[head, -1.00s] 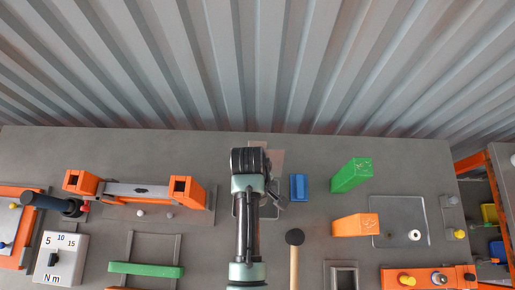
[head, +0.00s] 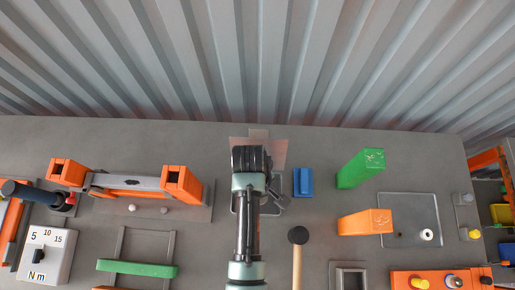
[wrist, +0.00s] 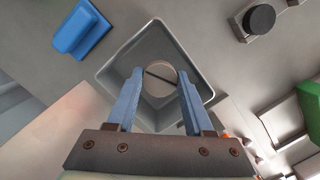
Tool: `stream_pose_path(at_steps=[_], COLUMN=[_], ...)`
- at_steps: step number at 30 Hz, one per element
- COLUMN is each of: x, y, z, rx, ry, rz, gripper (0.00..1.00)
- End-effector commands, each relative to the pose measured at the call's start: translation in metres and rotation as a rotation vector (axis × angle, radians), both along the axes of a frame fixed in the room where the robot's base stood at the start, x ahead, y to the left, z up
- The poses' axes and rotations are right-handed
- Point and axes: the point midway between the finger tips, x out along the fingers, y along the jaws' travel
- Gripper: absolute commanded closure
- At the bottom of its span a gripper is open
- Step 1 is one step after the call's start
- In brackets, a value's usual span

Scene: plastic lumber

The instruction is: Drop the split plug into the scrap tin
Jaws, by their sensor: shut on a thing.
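In the wrist view my gripper (wrist: 160,76) has its two blue fingers closed on the split plug (wrist: 160,70), a round pale piece with a dark line across its face. The plug shows inside the outline of the open square grey scrap tin (wrist: 113,70), so it is over or within the tin's mouth. I cannot tell how high it is above the tin's floor. In the head view my arm hides the plug and most of the tin, and my gripper (head: 272,196) shows only in part.
A blue block (head: 303,182) stands close to the right of the tin. Green (head: 359,169) and orange (head: 364,222) blocks stand farther right, beside a grey tray (head: 398,200). A mallet (head: 298,236) lies nearer. An orange-ended fixture (head: 130,185) is at left.

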Motion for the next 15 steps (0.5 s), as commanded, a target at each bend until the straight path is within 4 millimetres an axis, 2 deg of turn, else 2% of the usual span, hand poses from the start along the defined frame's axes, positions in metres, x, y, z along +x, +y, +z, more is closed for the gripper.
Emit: stream_pose_path(at_steps=[1, 2, 6, 7, 15], x=[0.0001, 0.0001, 0.0001, 0.0001, 0.0001], y=[0.0000, 0.0000, 0.0000, 0.0000, 0.0000], z=[0.0004, 0.0004, 0.0004, 0.0004, 0.0005], rx=[0.000, 0.000, 0.000, 0.000, 0.000], ry=[0.000, 0.000, 0.000, 0.000, 0.000], rz=[0.000, 0.000, 0.000, 0.000, 0.000], gripper=[1.00, 0.43, 0.18, 0.13, 0.13])
